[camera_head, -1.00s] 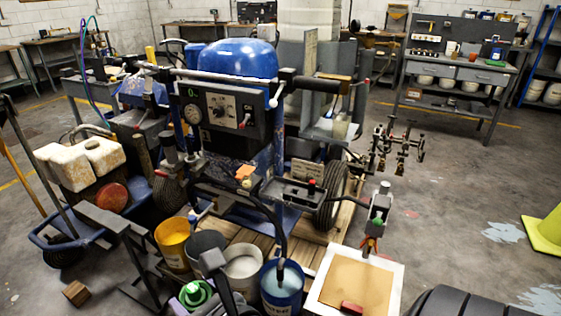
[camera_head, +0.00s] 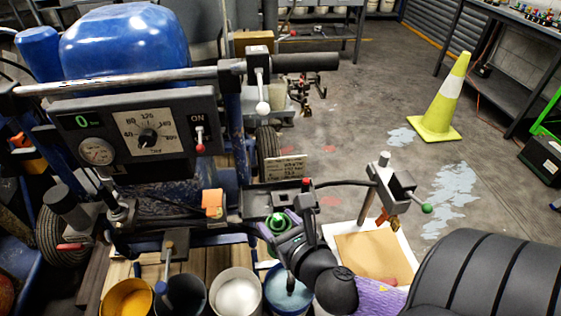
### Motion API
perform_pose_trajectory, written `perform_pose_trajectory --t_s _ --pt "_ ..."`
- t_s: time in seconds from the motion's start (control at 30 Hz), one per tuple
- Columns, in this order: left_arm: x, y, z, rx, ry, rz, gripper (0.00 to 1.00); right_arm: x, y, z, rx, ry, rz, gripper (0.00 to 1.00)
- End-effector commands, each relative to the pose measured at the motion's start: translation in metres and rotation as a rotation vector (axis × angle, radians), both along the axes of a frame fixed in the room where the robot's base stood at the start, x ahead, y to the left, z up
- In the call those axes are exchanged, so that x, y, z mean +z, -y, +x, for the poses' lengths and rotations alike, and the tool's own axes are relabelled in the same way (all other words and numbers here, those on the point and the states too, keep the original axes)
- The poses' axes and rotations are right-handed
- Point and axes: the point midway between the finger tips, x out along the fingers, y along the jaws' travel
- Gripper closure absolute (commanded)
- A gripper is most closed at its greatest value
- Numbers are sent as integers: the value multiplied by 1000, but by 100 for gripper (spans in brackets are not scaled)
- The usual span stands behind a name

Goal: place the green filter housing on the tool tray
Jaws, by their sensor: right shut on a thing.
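The green filter housing (camera_head: 279,222) shows as a small round green piece with a dark centre. My right gripper (camera_head: 284,230) is shut on it, and the fingers hide part of it. My right arm comes in from the lower right. The housing is in front of a dark, shallow tray (camera_head: 262,203) on the striper, which looks like the tool tray. In the picture it overlaps the tray's near edge; I cannot tell whether they touch. My left gripper is not in view.
Several paint buckets, one of them white (camera_head: 238,292), stand below the gripper. The gauge panel (camera_head: 140,135) and handlebar (camera_head: 170,80) rise at the left. A post with a green-knobbed lever (camera_head: 403,185) stands at the right. A yellow cone (camera_head: 443,100) stands on open floor.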

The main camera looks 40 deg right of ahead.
Motion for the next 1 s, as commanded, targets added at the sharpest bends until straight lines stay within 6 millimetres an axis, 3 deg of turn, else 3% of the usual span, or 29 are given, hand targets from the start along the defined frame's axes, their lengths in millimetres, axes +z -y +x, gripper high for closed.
perform_pose_trajectory --t_s 0.2,0.37,0.57,0.8,1.0 --pt "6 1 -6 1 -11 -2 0 -20 24 -20 2 0 0 100" --pt "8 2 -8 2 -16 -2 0 -22 28 -8 5 6 2 100" --pt "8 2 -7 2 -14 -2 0 -21 35 33 5 9 0 100" --pt "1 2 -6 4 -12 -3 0 -22 45 98 3 8 1 100" --pt "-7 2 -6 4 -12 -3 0 -24 52 141 3 4 1 100"
